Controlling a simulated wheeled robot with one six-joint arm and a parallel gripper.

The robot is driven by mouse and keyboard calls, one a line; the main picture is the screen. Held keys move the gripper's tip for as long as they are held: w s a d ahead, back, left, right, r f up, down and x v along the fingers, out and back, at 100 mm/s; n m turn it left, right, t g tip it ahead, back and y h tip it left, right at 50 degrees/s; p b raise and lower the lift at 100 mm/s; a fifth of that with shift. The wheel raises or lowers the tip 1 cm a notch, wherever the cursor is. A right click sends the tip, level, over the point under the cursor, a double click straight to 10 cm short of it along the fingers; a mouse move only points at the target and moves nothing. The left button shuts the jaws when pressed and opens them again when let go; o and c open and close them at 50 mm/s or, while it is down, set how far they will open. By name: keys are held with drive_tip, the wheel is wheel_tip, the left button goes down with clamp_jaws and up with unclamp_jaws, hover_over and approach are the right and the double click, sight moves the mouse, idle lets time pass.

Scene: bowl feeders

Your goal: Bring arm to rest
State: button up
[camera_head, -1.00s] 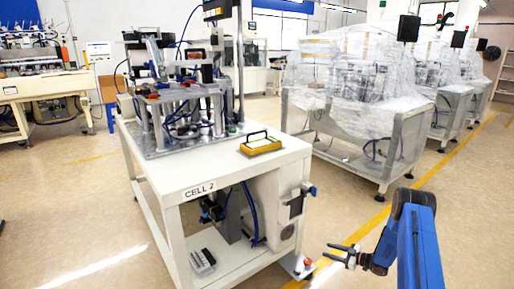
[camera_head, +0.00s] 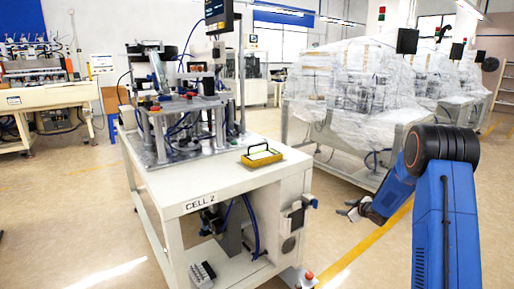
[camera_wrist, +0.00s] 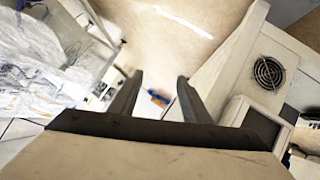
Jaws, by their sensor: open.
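My blue arm shows at the right of the head view, bent at a black joint. My gripper (camera_head: 354,209) hangs in front of the right side of the Cell 2 bench (camera_head: 225,181), apart from it and over the floor. In the wrist view my gripper (camera_wrist: 157,90) has two dark fingers spread apart with nothing between them. The gripper is open and empty.
A yellow-framed device (camera_head: 262,155) lies on the bench top. Machines wrapped in clear plastic (camera_head: 345,95) stand behind my arm. A cream machine (camera_head: 50,96) stands at far left. The floor (camera_head: 75,215) left of the bench is clear. A round fan grille (camera_wrist: 269,72) shows in the wrist view.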

drive_tip(key=s+r+m+h, duration=0.1)
drive_tip(key=s+r+h, duration=0.1)
drive_tip(key=s+r, duration=0.35)
drive_tip(key=s+r+m+h, duration=0.2)
drive_tip(key=s+r, duration=0.1)
drive_tip(key=r, duration=0.6)
drive_tip(key=s+a+r+m+g+h, duration=0.1)
drive_tip(key=s+r, duration=0.3)
drive_tip(key=s, duration=0.3)
drive_tip(key=s+a+r+m+g, duration=0.1)
drive_tip(key=s+a+r, duration=0.1)
drive_tip(key=s+r, duration=0.45)
drive_tip(key=s+a+f+m+g, duration=0.1)
drive_tip(key=s+a, duration=0.2)
drive_tip(key=s, duration=1.1)
drive_tip(key=s+a+m+g+y, duration=0.1)
drive_tip(key=s+a, duration=0.3)
drive_tip(key=s, duration=1)
drive_tip(key=s+a+f+m+g+y, duration=0.1)
drive_tip(key=s+a, duration=0.3)
drive_tip(key=s, duration=1)
drive_tip(key=shift+s+a+f+m+g, duration=0.2)
drive_tip(key=shift+f+m+g, duration=0.2)
drive_tip(key=shift+g, duration=0.4)
